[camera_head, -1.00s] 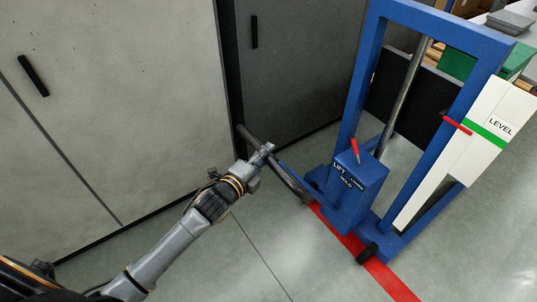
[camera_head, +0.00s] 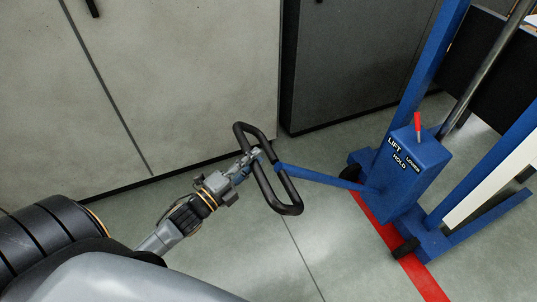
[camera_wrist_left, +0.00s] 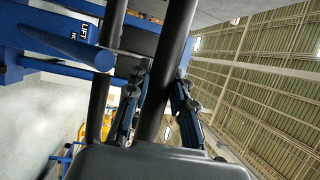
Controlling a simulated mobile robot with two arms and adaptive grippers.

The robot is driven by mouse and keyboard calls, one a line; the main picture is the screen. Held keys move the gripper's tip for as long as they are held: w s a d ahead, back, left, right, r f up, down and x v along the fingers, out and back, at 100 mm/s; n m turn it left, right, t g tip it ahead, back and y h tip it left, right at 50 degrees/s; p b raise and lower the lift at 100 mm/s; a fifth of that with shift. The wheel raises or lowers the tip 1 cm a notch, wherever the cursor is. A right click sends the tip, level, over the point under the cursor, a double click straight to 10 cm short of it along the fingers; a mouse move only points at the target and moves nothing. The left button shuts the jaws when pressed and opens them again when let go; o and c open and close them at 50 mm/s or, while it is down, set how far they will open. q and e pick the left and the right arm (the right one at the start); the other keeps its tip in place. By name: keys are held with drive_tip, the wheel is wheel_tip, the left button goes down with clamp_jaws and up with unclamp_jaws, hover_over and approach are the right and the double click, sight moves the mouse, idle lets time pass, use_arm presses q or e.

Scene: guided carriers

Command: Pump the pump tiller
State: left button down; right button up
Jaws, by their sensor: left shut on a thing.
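The pump tiller is a blue bar (camera_head: 320,178) that comes out of the left side of a blue lift's box (camera_head: 408,172) and ends in a black loop handle (camera_head: 289,191). It reaches left, above the floor. My left gripper (camera_head: 252,158) is shut on the near side of the loop, left of the bar. In the left wrist view, the gripper's two fingers (camera_wrist_left: 157,95) lie on either side of the black handle tube (camera_wrist_left: 168,70), and the blue bar (camera_wrist_left: 65,45) shows at upper left. My right gripper is not in view.
A red lever (camera_head: 418,125) stands on the box among the LIFT, HOLD and LOWER labels. The lift has blue posts (camera_head: 430,70) and black wheels (camera_head: 405,250). A red floor line (camera_head: 428,284) runs under it. Grey cabinets (camera_head: 180,80) stand behind; the floor around the handle is clear.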

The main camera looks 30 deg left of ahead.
use_arm(q)
drive_tip(key=s+a+f+b, duration=0.3)
drive_tip(key=s+f+b, duration=0.1)
drive_tip(key=f, duration=0.3)
drive_tip(key=shift+s+a+f, duration=0.3)
drive_tip(key=shift+s+f, duration=0.1)
drive_tip(key=c, duration=1.1)
unclamp_jaws()
drive_tip(key=shift+w+r, duration=0.1)
drive_tip(key=shift+r, duration=0.05)
